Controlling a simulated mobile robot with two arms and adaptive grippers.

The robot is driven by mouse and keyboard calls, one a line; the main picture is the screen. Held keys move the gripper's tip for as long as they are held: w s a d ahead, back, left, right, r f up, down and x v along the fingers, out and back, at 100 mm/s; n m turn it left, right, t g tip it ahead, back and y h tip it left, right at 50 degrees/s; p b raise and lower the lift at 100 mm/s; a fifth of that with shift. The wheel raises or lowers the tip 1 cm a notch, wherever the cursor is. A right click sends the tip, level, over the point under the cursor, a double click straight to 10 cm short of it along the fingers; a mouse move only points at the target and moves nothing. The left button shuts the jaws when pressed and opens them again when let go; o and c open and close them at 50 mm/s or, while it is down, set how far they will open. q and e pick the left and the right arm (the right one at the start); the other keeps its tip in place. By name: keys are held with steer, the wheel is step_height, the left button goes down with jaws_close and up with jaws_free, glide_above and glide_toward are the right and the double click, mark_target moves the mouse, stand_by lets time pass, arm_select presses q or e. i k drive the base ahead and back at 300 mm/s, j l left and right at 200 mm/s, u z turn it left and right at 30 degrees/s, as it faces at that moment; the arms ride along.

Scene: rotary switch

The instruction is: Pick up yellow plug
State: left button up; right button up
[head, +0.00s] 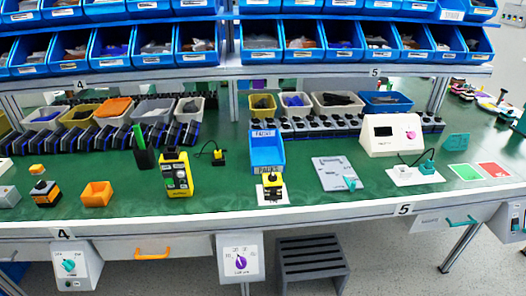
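A small yellow and black piece with a thin dark cable (218,157), which looks like the yellow plug, sits on the green tabletop. It is behind and right of the yellow multimeter-like device (177,176) and left of the blue bin (266,150). A second yellow and black piece (272,187), knob-like, stands on a white plate in front of the blue bin. Neither of my grippers is in view, and nothing is seen touching these pieces.
The green workbench (220,195) has a pale front edge. A white box (391,134) and a grey panel (336,174) are right. Blue bins line the shelves above.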

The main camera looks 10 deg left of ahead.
mark_target(218, 153)
steer(key=u, duration=0.7)
steer(key=i+l+u, duration=0.2)
steer(key=l, duration=0.2)
steer(key=l+u, duration=0.2)
steer(key=l, duration=0.25)
steer(key=i+l+u, duration=0.2)
steer(key=l, duration=0.25)
steer(key=k+j, duration=0.05)
steer(key=k, duration=0.05)
